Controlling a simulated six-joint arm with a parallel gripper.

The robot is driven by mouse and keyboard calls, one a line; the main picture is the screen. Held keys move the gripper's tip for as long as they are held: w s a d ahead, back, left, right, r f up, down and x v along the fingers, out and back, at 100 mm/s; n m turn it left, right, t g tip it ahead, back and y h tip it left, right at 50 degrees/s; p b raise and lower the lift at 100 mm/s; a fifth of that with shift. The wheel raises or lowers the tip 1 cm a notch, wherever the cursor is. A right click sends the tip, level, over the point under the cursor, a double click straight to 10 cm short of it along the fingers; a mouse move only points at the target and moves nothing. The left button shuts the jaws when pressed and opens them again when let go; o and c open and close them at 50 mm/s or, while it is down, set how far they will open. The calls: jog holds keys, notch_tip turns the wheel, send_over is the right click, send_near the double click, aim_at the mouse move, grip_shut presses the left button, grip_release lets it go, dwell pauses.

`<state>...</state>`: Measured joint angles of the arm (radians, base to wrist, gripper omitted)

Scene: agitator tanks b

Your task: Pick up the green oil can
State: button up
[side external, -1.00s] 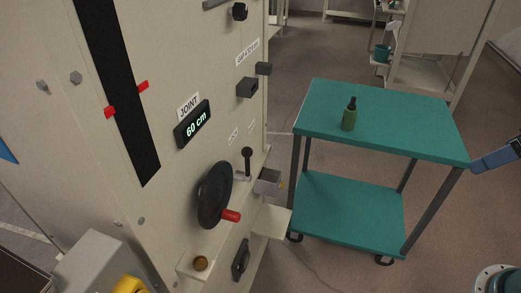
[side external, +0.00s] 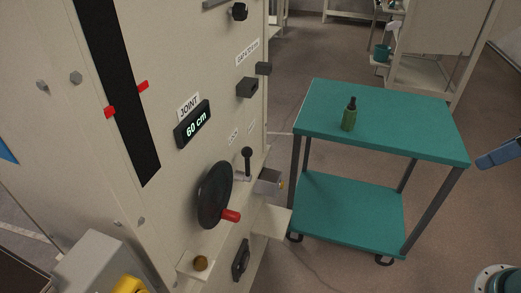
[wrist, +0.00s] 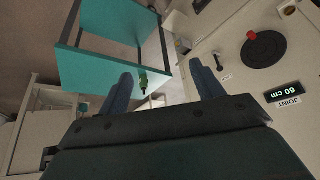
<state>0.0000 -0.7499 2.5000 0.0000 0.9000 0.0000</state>
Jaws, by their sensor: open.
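The green oil can (side external: 349,119) stands upright on the top shelf of the teal cart (side external: 400,133), toward its left half. It has a dark spout. In the wrist view the oil can (wrist: 143,80) shows upside down, just right of the left finger, with the cart (wrist: 85,67) behind it. My gripper (wrist: 161,75) is open and empty, its two blue fingers pointing toward the cart from a distance.
A tall beige machine panel (side external: 215,60) stands left of the cart, with a black handwheel (side external: 214,195), a lever (side external: 247,163) and a "60 cm" display (side external: 193,124). The cart top around the can is clear. A shelf with a teal mug (side external: 382,53) stands behind.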

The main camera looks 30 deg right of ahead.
notch_tip(320, 180, up, 5)
jog(key=w+d+r+n+t+y, duration=0.1)
jog(key=w+r+t, duration=0.15)
jog(key=w, duration=0.95)
jog(key=w+d+r+n+t, duration=0.1)
jog(key=w+d+t, duration=0.15)
jog(key=w, duration=1.05)
jog(key=m+t+h, duration=0.1)
jog(key=m+t, duration=0.1)
jog(key=t, duration=0.5)
send_over(354, 120)
jog(key=s, duration=0.4)
notch_tip(354, 120, down, 4)
jog(key=r, duration=0.1)
jog(key=f, duration=3.2)
jog(key=shift+w+a+f, duration=0.1)
jog(key=shift+w+f, duration=0.2)
jog(key=shift+f, duration=0.1)
jog(key=shift+w, duration=0.85)
